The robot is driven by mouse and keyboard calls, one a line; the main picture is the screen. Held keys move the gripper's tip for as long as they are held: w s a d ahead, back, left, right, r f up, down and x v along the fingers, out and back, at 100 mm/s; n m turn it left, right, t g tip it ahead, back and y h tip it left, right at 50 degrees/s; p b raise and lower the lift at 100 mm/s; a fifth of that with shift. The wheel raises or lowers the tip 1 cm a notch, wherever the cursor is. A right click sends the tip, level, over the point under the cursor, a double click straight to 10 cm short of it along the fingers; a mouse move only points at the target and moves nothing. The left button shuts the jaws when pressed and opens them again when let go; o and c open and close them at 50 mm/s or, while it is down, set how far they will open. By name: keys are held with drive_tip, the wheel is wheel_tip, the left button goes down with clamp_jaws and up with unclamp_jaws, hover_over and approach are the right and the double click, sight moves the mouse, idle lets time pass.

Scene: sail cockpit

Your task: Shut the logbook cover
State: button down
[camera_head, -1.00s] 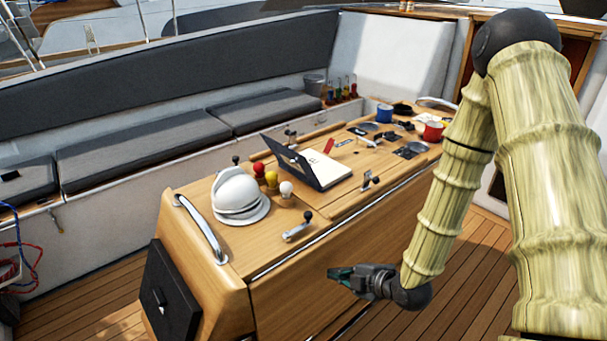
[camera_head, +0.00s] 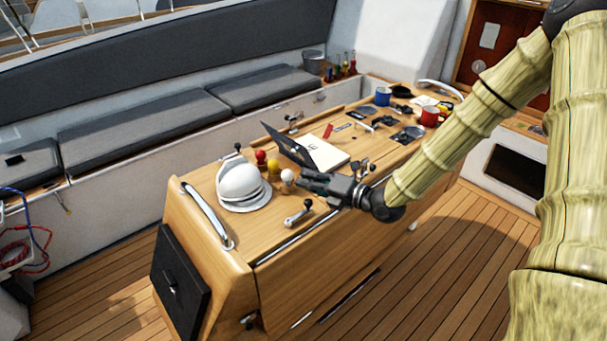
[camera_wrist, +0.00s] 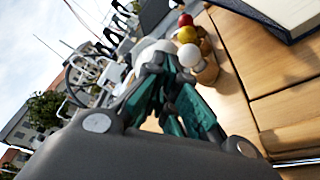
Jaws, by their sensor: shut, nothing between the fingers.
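The logbook (camera_head: 328,158) lies open on the wooden cockpit table, with white pages showing. Its dark cover (camera_head: 287,146) stands tilted up on the left side of the pages. In the wrist view part of the logbook (camera_wrist: 285,15) shows at the top right corner. My gripper (camera_head: 303,180) is shut and empty. It is above the table's near edge, in front of the logbook and apart from the cover, pointing left toward the white knob. In the wrist view its green-padded fingers (camera_wrist: 180,100) fill the middle.
Blue (camera_head: 382,96) and red (camera_head: 430,116) mugs stand at the far right. Open deck lies in front of the table.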

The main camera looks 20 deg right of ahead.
drive_tip(key=p+x, duration=0.3)
drive_tip(key=x, duration=0.5)
drive_tip(key=shift+w+a, duration=0.15)
drive_tip(key=shift+w+d+r+p, duration=0.2)
drive_tip(key=shift+d+r+p, duration=0.15)
drive_tip(key=shift+d+p, duration=0.2)
drive_tip(key=shift+w+d+r+p, duration=0.2)
drive_tip(key=shift+d+r+p, duration=0.15)
drive_tip(key=shift+d+p, duration=0.2)
drive_tip(key=shift+w+d+r+p, duration=0.1)
drive_tip(key=shift+w+d+p, duration=0.2)
drive_tip(key=shift+d, duration=0.25)
drive_tip(key=shift+s, duration=0.1)
drive_tip(key=shift+b, duration=0.3)
